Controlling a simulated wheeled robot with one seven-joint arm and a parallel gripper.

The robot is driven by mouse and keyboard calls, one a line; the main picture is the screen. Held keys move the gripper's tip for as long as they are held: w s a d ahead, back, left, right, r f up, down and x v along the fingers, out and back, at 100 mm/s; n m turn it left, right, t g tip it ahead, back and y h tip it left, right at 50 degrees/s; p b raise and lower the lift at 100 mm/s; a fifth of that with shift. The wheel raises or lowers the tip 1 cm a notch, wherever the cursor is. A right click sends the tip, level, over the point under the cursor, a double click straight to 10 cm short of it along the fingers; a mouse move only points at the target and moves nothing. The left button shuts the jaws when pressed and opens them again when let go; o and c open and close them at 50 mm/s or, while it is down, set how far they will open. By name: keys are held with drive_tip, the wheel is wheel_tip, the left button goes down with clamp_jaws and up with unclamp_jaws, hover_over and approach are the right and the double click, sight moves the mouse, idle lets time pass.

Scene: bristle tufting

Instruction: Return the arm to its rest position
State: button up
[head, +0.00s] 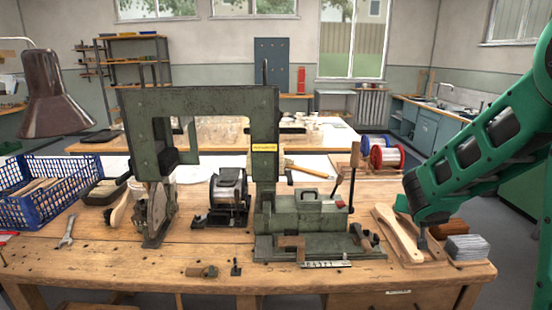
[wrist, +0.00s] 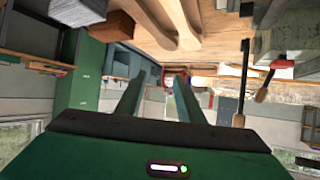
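My green arm (head: 480,145) reaches in from the right side of the head view. My gripper (head: 422,238) points down at the right end of the workbench, beside pale wooden brush bodies (head: 398,232). In the wrist view my gripper (wrist: 160,80) has its two fingers apart, with nothing held between them. The wooden bodies also show in the wrist view (wrist: 184,20), beyond the fingers. In the head view the fingers overlap the bodies; I cannot tell the exact gap.
A dark green tufting machine (head: 265,130) stands mid-bench. Wire spools (head: 386,156) stand behind. A blue crate (head: 50,190) and a lamp (head: 55,95) are at the left.

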drive_tip(key=s+d+m+g+y, duration=0.15)
drive_tip(key=s+g, duration=0.25)
drive_tip(key=s, duration=1)
drive_tip(key=s+d+g+y, duration=0.15)
drive_tip(key=s+g, duration=0.25)
drive_tip(key=s, duration=0.9)
drive_tip(key=s+a+g+y, duration=0.1)
drive_tip(key=s+a, duration=0.1)
drive_tip(key=s, duration=0.5)
drive_tip(key=s+a+g+y, duration=0.2)
drive_tip(key=s+a, duration=0.1)
drive_tip(key=s, duration=0.4)
drive_tip(key=shift+s+a+f+n, duration=0.15)
drive_tip(key=shift+a+n, duration=0.15)
drive_tip(key=shift+n, duration=0.15)
